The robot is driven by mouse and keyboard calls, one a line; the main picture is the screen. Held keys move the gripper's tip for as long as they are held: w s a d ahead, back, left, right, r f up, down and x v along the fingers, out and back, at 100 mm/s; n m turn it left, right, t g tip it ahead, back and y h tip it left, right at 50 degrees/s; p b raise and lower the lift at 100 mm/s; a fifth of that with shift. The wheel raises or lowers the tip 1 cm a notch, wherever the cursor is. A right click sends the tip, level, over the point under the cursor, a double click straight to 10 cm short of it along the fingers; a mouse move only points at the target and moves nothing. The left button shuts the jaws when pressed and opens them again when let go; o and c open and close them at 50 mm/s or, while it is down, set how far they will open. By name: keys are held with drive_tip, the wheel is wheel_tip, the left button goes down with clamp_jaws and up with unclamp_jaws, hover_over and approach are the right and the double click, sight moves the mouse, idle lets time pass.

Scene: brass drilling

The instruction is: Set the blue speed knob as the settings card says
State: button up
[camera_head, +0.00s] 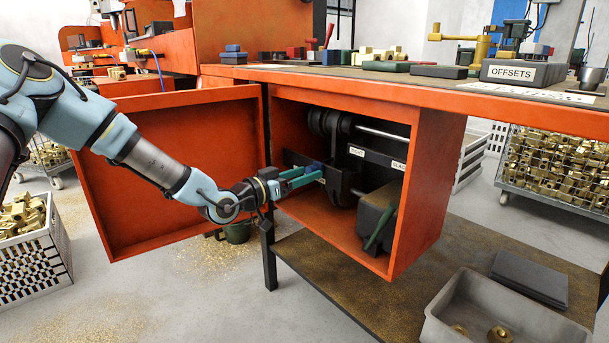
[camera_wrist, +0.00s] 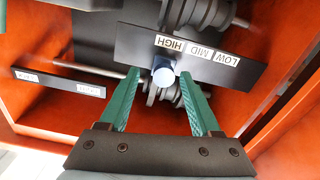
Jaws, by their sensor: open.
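The blue speed knob (camera_wrist: 163,73) sits on a black plate (camera_wrist: 225,80) with white labels HIGH, MID and LOW inside the orange cabinet. In the wrist view it lies between the tips of my gripper (camera_wrist: 160,80), below the HIGH and MID labels. A bit of blue (camera_head: 313,165) shows at the fingertips in the head view. My gripper (camera_head: 310,176) reaches into the cabinet with its green fingers spread, one on each side of the knob. I cannot tell whether either finger touches it. A printed white sheet (camera_head: 530,92) lies on the bench top, too small to read.
The orange cabinet door (camera_head: 170,170) stands open at the left. Inside are belt pulleys (camera_head: 330,123), a second labelled black strip (camera_wrist: 60,84), and a grey box with a green lever (camera_head: 380,230). A grey bin (camera_head: 500,315) with brass pieces stands at the lower right.

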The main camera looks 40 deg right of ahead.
drive_tip(key=a+p, duration=0.2)
drive_tip(key=a, duration=0.8)
drive_tip(key=shift+w+a, duration=0.3)
drive_tip(key=shift+a, duration=0.05)
